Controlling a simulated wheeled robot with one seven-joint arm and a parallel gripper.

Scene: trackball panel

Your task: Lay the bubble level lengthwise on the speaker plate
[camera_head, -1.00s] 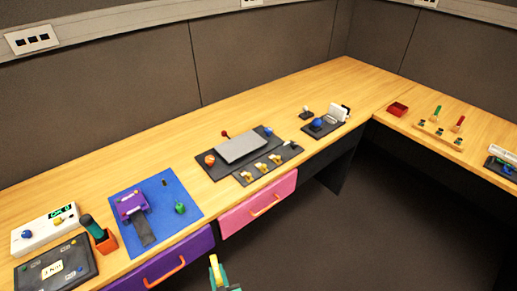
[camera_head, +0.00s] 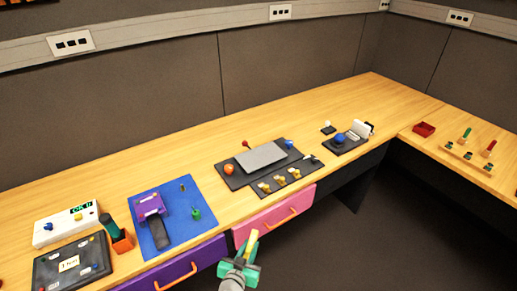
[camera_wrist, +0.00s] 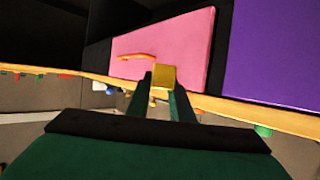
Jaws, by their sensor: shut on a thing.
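My gripper (camera_head: 248,254) is shut on a yellow bar, likely the bubble level (camera_head: 252,238), which stands up from the jaws. They are in front of the desk, by the purple and pink drawers. In the wrist view the yellow bar's end (camera_wrist: 163,77) shows between the two dark fingers of my gripper (camera_wrist: 163,92). A flat grey slab (camera_head: 261,157) lies on a dark panel on the desk, beyond my gripper; I cannot tell for sure whether it is the speaker plate. The bar's vial is too small to make out.
The pink drawer (camera_head: 275,218) and purple drawer (camera_head: 172,268) have protruding orange handles. A blue mat (camera_head: 176,233) lies left, a trackball panel (camera_head: 345,146) right. The desk behind is clear.

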